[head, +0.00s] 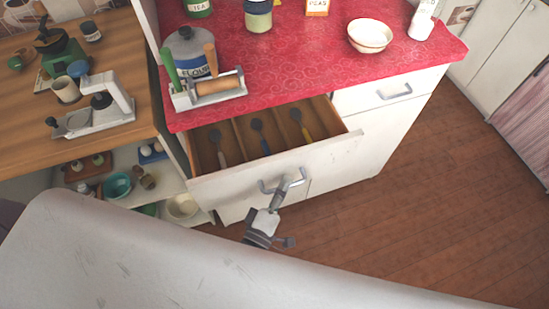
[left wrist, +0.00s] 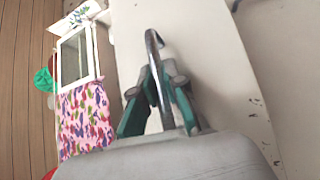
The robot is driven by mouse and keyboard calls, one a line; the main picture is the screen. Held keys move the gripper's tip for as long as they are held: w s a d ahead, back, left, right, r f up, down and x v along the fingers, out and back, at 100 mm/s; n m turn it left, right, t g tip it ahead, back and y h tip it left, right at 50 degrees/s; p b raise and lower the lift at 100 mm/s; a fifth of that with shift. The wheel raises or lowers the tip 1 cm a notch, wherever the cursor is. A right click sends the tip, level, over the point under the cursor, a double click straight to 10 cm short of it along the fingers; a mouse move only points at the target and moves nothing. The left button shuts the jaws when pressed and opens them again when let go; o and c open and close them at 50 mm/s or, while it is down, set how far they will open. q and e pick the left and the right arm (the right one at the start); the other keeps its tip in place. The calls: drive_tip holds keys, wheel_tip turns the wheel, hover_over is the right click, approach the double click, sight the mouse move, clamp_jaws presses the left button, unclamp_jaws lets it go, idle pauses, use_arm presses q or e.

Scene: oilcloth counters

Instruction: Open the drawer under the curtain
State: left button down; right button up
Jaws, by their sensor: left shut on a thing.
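The white drawer (head: 275,172) stands pulled out below the red counter. It is open and holds several utensils in wooden compartments. Its metal handle (head: 268,187) is on the front panel. My left gripper (head: 283,191) is at this handle. In the left wrist view the green-lined fingers of my left gripper (left wrist: 160,95) are closed around the curved handle (left wrist: 152,52). My right gripper is not in view. No curtain over this drawer shows in the head view.
A closed drawer (head: 385,92) is to the right. The wooden floor (head: 420,200) at right is clear. A pink patterned cloth (left wrist: 85,120) shows in the left wrist view.

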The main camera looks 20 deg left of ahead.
use_arm(q)
drive_tip(key=s+d, duration=0.5)
drive_tip(key=s, duration=0.3)
drive_tip(key=shift+d, duration=0.2)
drive_tip(key=shift+f, duration=0.1)
drive_tip(key=c, duration=1.2)
unclamp_jaws()
drive_tip(key=r+v, duration=0.1)
drive_tip(key=v, duration=0.6)
drive_tip(key=shift+s+f, duration=0.25)
drive_tip(key=shift+f, duration=0.3)
